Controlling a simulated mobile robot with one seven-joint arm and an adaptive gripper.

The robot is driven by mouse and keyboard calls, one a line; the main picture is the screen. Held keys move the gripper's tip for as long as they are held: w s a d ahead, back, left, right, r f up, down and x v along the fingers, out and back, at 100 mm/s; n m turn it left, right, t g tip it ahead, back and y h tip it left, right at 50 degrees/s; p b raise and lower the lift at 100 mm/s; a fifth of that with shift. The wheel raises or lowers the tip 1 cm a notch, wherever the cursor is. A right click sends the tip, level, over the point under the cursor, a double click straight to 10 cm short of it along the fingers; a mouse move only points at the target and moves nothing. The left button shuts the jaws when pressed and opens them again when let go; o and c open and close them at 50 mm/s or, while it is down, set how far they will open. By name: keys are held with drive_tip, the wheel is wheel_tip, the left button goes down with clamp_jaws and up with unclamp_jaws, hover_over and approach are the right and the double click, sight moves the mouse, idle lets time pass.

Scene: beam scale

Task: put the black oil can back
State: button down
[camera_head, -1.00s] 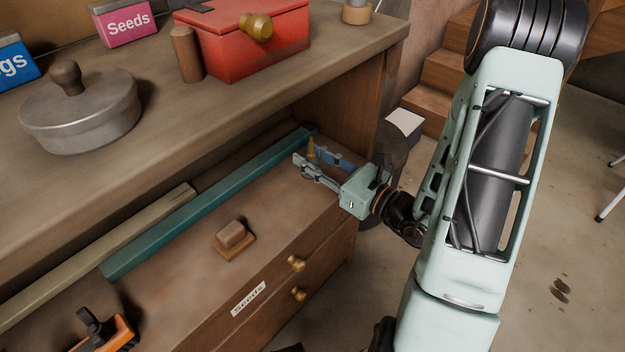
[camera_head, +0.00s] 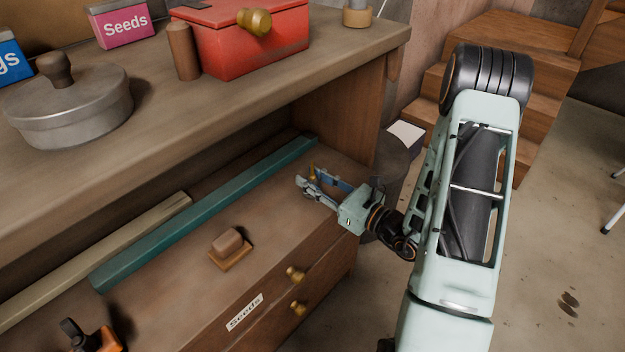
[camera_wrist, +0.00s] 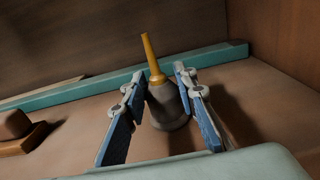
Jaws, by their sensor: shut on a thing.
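The oil can has a dark grey body (camera_wrist: 166,105) and a thin yellow-orange spout (camera_head: 312,170), which points up. In the wrist view it sits between the two blue-padded fingers of my gripper (camera_wrist: 158,78), slightly tilted. In the head view my gripper (camera_head: 311,184) is shut on it over the right end of the lower shelf (camera_head: 185,260), and the fingers hide most of its body. I cannot tell whether its base touches the shelf.
A teal bar (camera_head: 205,212) and a pale wooden bar (camera_head: 100,258) lie along the shelf behind the can. A small wooden block (camera_head: 230,245) is to the left. A red toolbox (camera_head: 245,40) and a lidded pot (camera_head: 68,105) stand on the upper top, above the shelf.

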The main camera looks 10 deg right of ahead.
drive_tip(key=shift+f, duration=0.2)
drive_tip(key=c, duration=1.5)
unclamp_jaws()
drive_tip(key=shift+c, duration=0.2)
drive_tip(key=shift+r, duration=0.15)
drive_tip(key=shift+s+d+r, duration=0.1)
drive_tip(key=shift+r, duration=0.05)
drive_tip(key=p+v, duration=0.2)
drive_tip(key=v, duration=0.9)
drive_tip(key=shift+s+d+p, duration=0.2)
drive_tip(key=shift+s+p, duration=0.15)
